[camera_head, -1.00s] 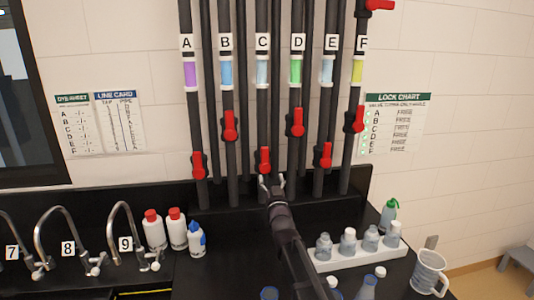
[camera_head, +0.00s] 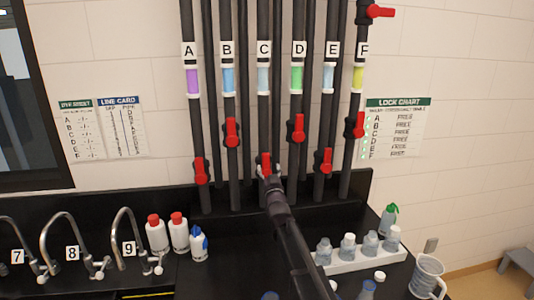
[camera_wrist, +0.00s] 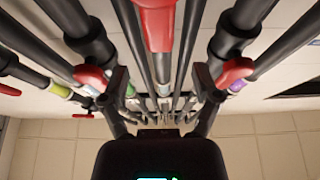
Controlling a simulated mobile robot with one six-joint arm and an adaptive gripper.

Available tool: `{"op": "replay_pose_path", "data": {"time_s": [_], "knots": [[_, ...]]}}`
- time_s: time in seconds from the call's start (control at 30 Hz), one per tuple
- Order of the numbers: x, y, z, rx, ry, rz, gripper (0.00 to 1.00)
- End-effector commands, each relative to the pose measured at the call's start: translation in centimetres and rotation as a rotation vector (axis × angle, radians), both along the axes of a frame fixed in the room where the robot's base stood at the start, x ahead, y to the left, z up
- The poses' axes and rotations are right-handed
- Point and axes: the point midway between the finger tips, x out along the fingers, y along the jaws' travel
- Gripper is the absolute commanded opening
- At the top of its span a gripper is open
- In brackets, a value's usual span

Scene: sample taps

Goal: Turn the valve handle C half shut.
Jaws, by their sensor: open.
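The red valve handle C (camera_head: 265,161) sits low on the pipe labelled C (camera_head: 264,105), in line with the pipe. In the wrist view a red handle (camera_wrist: 157,24) stands at the top centre, which appears to be handle C. My gripper (camera_head: 267,172) is open at the lower part of handle C, its fingers close to either side of it. I cannot tell whether they touch it. My gripper covers part of the valve body below.
Neighbouring red handles B (camera_head: 232,133), D (camera_head: 298,130), A (camera_head: 200,171) and E (camera_head: 325,160) stand close by on parallel pipes. A white bottle rack (camera_head: 365,256), taps and white bottles with red caps (camera_head: 156,233) are on the black counter below.

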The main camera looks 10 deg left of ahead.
Motion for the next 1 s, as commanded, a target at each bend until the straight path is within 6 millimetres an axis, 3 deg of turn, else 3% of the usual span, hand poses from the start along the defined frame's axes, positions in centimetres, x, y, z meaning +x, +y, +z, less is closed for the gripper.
{"op": "replay_pose_path", "data": {"time_s": [0.1,0.4,0.9,1.0], "knots": [[2.0,0.6,1.0,0.000,0.000,0.000,0.80],[5.1,1.4,2.3,-0.001,0.000,-0.001,0.80],[5.8,1.5,2.5,0.000,0.000,-0.002,0.80],[5.8,1.5,2.5,0.000,0.000,-0.002,0.53]]}}
